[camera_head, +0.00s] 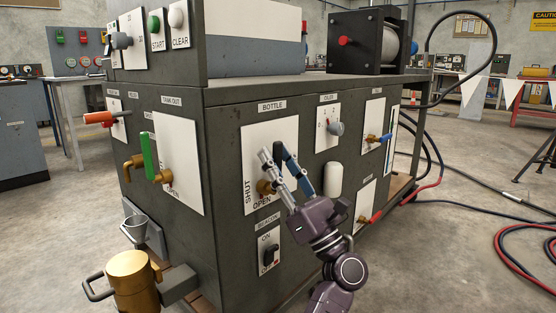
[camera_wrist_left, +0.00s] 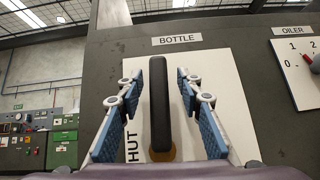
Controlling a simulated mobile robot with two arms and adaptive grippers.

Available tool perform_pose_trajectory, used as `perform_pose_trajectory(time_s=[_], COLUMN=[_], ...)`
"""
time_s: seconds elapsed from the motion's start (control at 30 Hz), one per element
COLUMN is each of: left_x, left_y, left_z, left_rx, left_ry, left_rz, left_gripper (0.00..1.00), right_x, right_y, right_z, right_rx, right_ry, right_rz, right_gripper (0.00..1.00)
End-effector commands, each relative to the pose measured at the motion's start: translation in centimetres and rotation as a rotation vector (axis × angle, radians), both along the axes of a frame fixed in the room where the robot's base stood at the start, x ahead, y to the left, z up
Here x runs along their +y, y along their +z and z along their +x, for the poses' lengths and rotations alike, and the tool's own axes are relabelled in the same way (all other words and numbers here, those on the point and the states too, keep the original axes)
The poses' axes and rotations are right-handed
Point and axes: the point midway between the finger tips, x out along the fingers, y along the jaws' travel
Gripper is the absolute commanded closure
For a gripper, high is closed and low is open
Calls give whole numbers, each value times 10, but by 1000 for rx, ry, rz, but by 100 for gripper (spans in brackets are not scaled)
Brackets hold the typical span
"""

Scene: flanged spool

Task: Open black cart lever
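The black lever (camera_wrist_left: 159,100) stands upright on the white BOTTLE panel (camera_head: 285,133) of the dark grey cart. Its brass hub (camera_head: 264,187) shows low on the panel, beside the SHUT and OPEN labels. My left gripper (camera_head: 272,152) is in front of this panel. In the left wrist view its blue-padded fingers are open, one on each side of the lever, with a visible gap on the right side. In the head view the fingers mostly hide the lever. My right gripper is in neither view.
The OILER panel (camera_head: 328,128) with a grey knob is to the right, above a white rounded part (camera_head: 333,179). The BEACON switch (camera_head: 269,250) is below. A green lever (camera_head: 148,157) and a brass container (camera_head: 133,282) are at the left. Hoses lie on the floor at right.

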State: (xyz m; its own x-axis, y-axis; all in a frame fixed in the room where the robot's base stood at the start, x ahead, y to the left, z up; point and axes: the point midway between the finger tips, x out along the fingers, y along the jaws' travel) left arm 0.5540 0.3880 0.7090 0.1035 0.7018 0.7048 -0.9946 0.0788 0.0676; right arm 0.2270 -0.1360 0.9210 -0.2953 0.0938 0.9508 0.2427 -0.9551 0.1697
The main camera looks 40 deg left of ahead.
Motion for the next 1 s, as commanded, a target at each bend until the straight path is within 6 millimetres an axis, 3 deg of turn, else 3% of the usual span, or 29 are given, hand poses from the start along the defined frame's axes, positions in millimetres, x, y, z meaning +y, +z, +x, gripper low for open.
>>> perform_pose_trajectory(time_s=[0.23, 0.7, 1.0], left_x=[-11, -75, -85], left_y=[-12, -76, -85], left_z=[-1, -10, -12], left_rx=[3, 3, 0], left_ry=[-1, -3, 0], left_rz=[0, -1, 1], left_gripper=[67, 67, 67], right_x=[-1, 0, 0], right_y=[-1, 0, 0], right_z=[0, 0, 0], right_rx=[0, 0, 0], right_ry=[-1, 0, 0], right_rz=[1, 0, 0], right_gripper=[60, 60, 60])
